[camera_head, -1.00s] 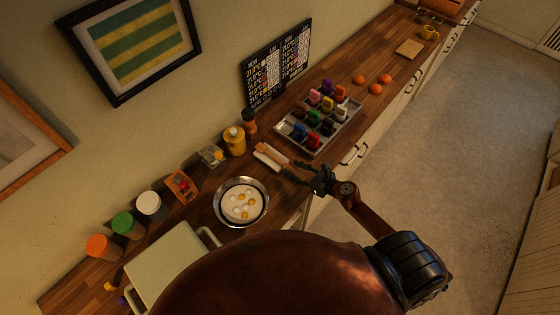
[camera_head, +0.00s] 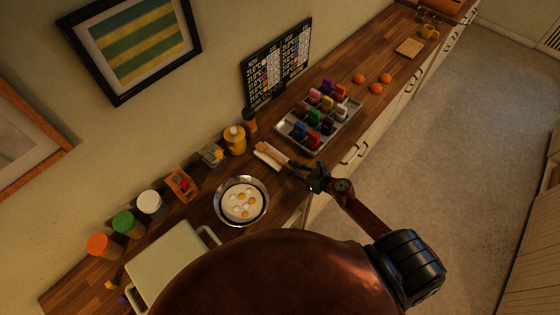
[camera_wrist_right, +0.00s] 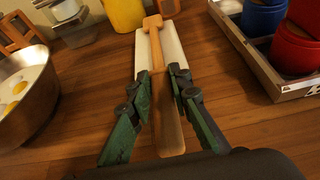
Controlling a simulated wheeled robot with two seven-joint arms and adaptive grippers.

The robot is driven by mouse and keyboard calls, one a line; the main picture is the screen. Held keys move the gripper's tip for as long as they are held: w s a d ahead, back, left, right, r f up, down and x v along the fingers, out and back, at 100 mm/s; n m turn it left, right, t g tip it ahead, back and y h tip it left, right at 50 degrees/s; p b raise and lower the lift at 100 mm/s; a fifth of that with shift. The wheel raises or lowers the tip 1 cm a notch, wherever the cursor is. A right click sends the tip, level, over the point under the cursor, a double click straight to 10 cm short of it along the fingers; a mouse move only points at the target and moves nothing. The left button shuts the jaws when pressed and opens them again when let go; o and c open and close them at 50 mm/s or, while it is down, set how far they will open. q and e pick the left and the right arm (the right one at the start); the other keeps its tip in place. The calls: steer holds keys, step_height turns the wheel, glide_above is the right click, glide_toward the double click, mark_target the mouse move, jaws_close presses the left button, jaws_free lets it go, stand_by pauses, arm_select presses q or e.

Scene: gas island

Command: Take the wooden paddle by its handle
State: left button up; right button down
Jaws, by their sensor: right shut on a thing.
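The wooden paddle (camera_wrist_right: 160,60) lies lengthwise on a narrow white rest (camera_wrist_right: 172,48) on the counter. In the head view the paddle (camera_head: 267,153) and the rest sit between the pan and the jar tray. In the right wrist view the paddle's small blocky end points away from me, and its darker near part runs back between my fingers. My right gripper (camera_wrist_right: 164,83) is shut on the paddle, with a finger on each side. In the head view the right gripper (camera_head: 297,168) reaches in from the counter's front edge. My left gripper is not in view.
A pan with eggs (camera_head: 241,202) stands left of the paddle. A metal tray (camera_head: 290,133) of several coloured jars stands to the right. A yellow bottle (camera_head: 235,141) stands behind. Orange fruits (camera_head: 376,89) lie farther along the counter (camera_head: 330,75).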

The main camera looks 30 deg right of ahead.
stand_by(0.4)
steer(key=shift+r, duration=0.45)
step_height(320, 180, up, 2)
steer(key=shift+r+p, duration=0.2)
steer(key=shift+p, duration=0.15)
steer(key=s+a+r+p, duration=0.8)
steer(key=s+r+p, duration=0.1)
steer(key=s, duration=0.2)
steer(key=shift+s+a+r, duration=0.15)
steer(key=shift+a+r, duration=0.05)
steer(key=shift+r, duration=0.15)
